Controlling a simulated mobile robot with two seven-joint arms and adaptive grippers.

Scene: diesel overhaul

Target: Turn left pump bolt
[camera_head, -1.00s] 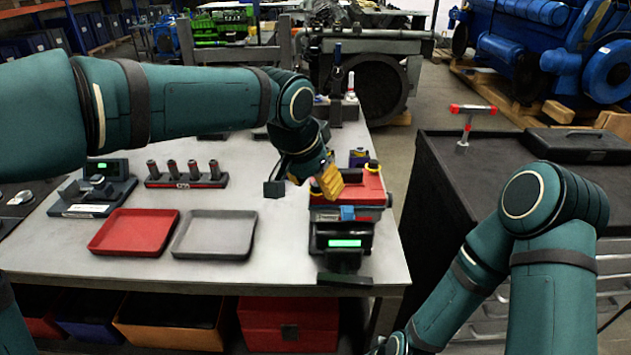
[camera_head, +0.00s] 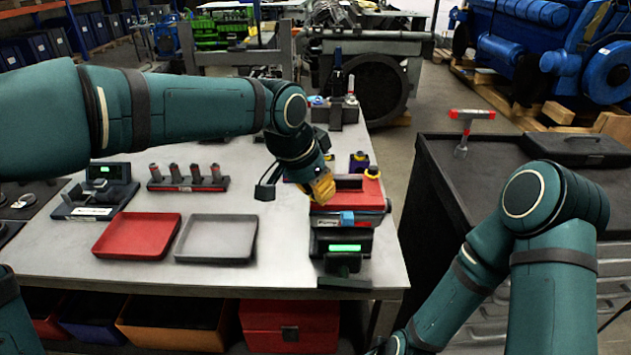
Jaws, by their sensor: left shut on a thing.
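The pump (camera_head: 368,199) is a red-topped unit near the right edge of the grey workbench. My left gripper (camera_head: 322,190) has yellow fingers and points down at the left side of the pump top. It is shut on the left pump bolt, which the fingers hide. My right arm shows at the right, but its gripper is out of view.
A dark device with a lit green display (camera_head: 344,247) stands in front of the pump. A red tray (camera_head: 137,235) and a grey tray (camera_head: 216,238) lie to the left. A rack of several sockets (camera_head: 188,187) is behind them.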

